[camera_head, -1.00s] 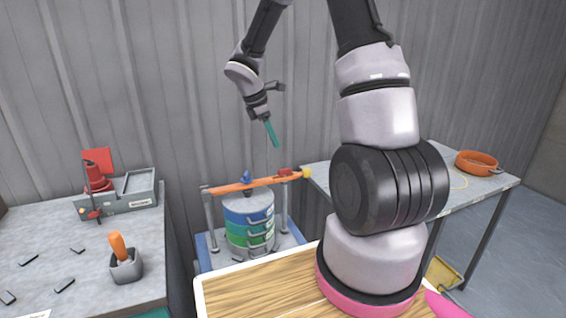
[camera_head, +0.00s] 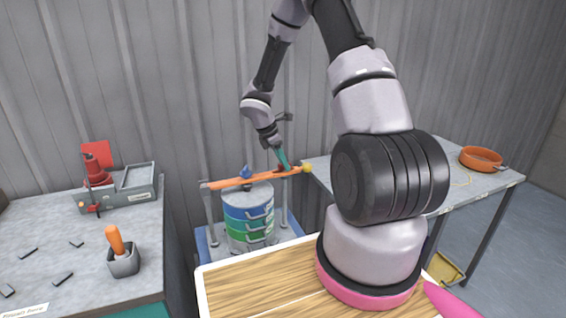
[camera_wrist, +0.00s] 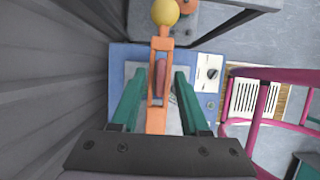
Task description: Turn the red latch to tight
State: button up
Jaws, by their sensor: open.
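The red latch (camera_wrist: 160,78) sits on the orange bar (camera_head: 225,184), close to the bar's end with the yellow ball (camera_head: 306,168). In the wrist view it lies lengthwise along the bar. My gripper (camera_wrist: 158,82) has two teal fingers and is open. From above, one finger is on each side of the latch, with gaps between. In the head view my gripper (camera_head: 285,162) is down at the bar and mostly hides the latch. Whether the fingertips reach the latch's height is unclear. A blue knob (camera_head: 246,173) stands mid-bar above the banded sieve stack (camera_head: 248,222).
Posts hold the bar over a blue base (camera_head: 204,250). A grey wall (camera_wrist: 50,90) runs close on the left in the wrist view. A table with an orange pan (camera_head: 481,158) stands right. A left bench holds a red device (camera_head: 98,172) and an orange-handled tool (camera_head: 115,240).

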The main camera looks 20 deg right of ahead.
jog(key=shift+f, duration=0.1)
grip_shut()
jog(key=shift+m, duration=0.3)
jog(key=m+g, duration=0.1)
jog(key=m, duration=0.2)
jog(key=shift+w+g, duration=0.15)
jog(key=shift+g, duration=0.15)
jog(key=m+g+y, duration=0.1)
jog(key=m, duration=0.3)
jog(key=shift+w+d+m, duration=0.1)
jog(key=shift+d+m, duration=0.05)
jog(key=shift+m, duration=0.25)
jog(key=m, duration=0.2)
jog(key=m+g+y, duration=0.1)
jog(key=m, duration=0.1)
jog(key=shift+w+d+m+y, duration=0.1)
jog(key=shift+m+y, duration=0.2)
jog(key=m+y, duration=0.1)
jog(key=m, duration=0.3)
jog(key=shift+d+m+g+y, duration=0.1)
jog(key=shift+m+g+y, duration=0.3)
